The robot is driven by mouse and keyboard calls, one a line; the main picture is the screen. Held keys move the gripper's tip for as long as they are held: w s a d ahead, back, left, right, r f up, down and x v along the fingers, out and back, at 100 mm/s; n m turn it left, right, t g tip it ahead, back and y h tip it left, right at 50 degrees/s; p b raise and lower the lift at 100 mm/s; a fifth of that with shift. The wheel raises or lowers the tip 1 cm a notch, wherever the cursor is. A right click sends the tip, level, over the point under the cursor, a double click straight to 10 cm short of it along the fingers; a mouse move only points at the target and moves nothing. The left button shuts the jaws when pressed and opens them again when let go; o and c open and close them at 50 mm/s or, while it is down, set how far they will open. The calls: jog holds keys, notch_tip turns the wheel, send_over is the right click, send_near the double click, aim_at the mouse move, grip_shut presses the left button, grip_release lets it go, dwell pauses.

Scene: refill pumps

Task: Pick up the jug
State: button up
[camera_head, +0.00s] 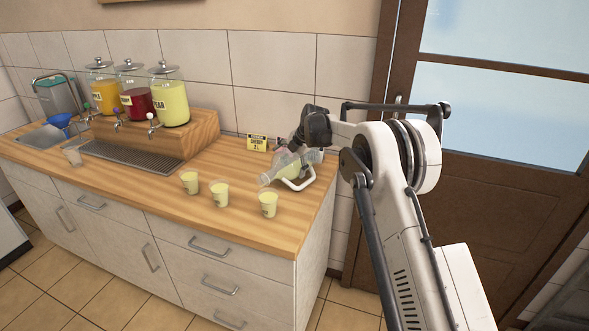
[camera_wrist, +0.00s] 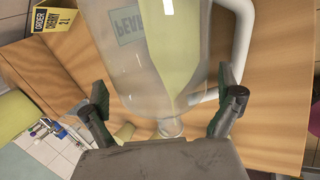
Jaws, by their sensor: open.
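The jug (camera_head: 291,166) is clear, with pale yellow-green liquid and a white handle, near the counter's right end. It appears tilted or lying over, mouth toward the left; I cannot tell whether it rests on the counter. In the wrist view the jug (camera_wrist: 150,45) fills the top middle and its label seems to read PEAR. My gripper (camera_head: 302,146) is at the jug and hides part of it. In the wrist view my gripper (camera_wrist: 160,92) is open, with one finger on each side of the jug; contact is unclear.
A yellow order card (camera_head: 257,142) stands behind the jug. Several filled cups (camera_head: 220,194) stand at its left and front. Three juice dispensers (camera_head: 170,102) stand on a wooden riser, with a drip tray (camera_head: 135,156) before them. A sink (camera_head: 42,136) is at far left.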

jog(key=shift+c, duration=0.4)
jog(key=c, duration=1.6)
